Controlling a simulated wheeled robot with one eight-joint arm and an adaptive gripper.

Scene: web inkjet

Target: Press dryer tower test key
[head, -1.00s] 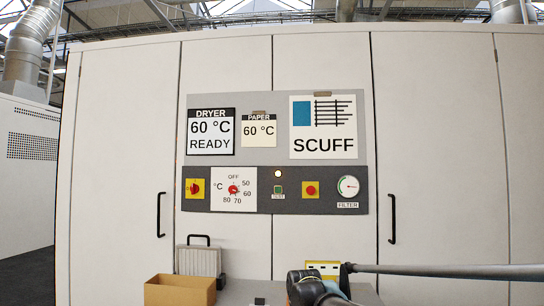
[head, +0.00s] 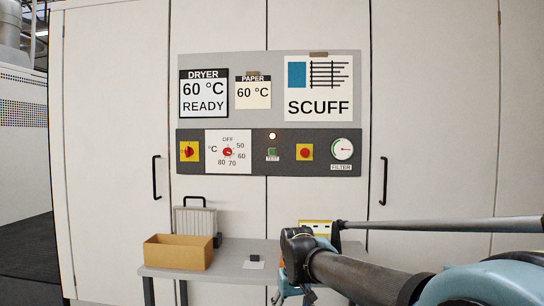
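My arm comes in from the lower right. My gripper (head: 290,293) is low at the front of the table, well below the key and apart from it. It is partly hidden and cut by the bottom edge, so its fingers are unclear.
A grey table (head: 222,258) stands before the cabinet with an open cardboard box (head: 178,252), a small black block on a white card (head: 254,260) and a yellow-and-white item (head: 316,226). A grey ribbed filter (head: 195,222) stands behind the box. Black door handles (head: 383,181) protrude either side.

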